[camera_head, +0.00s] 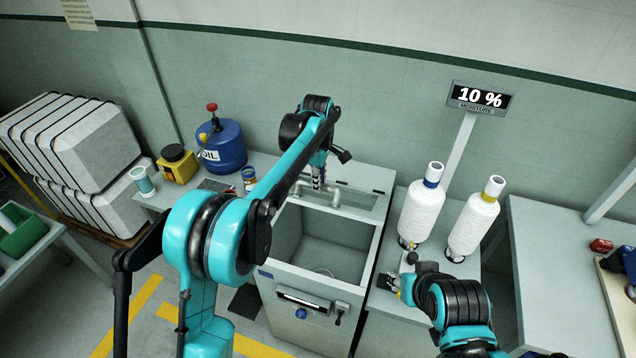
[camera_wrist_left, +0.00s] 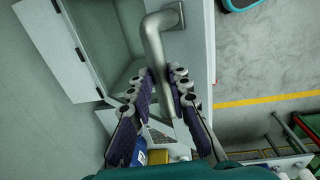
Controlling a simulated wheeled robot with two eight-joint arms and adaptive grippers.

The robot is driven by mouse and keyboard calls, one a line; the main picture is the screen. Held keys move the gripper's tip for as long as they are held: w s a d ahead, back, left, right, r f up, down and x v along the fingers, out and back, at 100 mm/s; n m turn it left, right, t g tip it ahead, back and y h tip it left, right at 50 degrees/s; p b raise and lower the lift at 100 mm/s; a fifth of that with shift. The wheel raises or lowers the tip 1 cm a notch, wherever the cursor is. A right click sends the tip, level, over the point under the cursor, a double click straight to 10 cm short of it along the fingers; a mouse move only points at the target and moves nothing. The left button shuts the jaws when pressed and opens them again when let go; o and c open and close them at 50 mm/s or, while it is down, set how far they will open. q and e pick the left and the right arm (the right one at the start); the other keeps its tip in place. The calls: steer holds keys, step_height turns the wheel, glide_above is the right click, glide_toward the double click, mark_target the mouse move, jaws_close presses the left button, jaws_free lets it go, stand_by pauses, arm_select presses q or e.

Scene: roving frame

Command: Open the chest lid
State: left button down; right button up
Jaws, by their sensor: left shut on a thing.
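The grey chest (camera_head: 308,312) stands in the middle of the head view, its inside showing through the open top. The lid (camera_head: 362,200) is at the back of the opening, raised off it; its exact angle is hard to tell. A bent metal handle (camera_head: 352,199) is on the lid. My left gripper (camera_head: 322,186) reaches over the chest and is shut on this handle. In the left wrist view the handle (camera_wrist_left: 153,38) runs down between the two fingers (camera_wrist_left: 167,85). My right gripper (camera_head: 394,284) is low, right of the chest; its fingers are too small to judge.
Two white yarn cones (camera_head: 422,212) stand on a bench right of the chest, before a moisture sign (camera_head: 480,98). A blue oil can (camera_head: 226,150) and a yellow container (camera_head: 177,166) stand at left. Large wrapped bales (camera_head: 85,150) are farther left. Another bench (camera_head: 560,250) is at right.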

arm_select(q)
steer(key=c, duration=1.6)
jaws_free()
steer(key=shift+w+d+f, duration=0.1)
steer(key=shift+w+f, duration=0.05)
steer(key=shift+w, duration=0.1)
steer(key=shift+o, duration=0.9)
steer(key=shift+w+d+f, duration=0.15)
steer(key=shift+w+f, duration=0.15)
steer(key=shift+w, duration=0.2)
steer(key=shift+s+r, duration=0.25)
steer(key=shift+s, duration=0.1)
step_height(320, 180, up, 12)
steer(key=shift+s+a, duration=0.25)
steer(key=shift+s, duration=0.2)
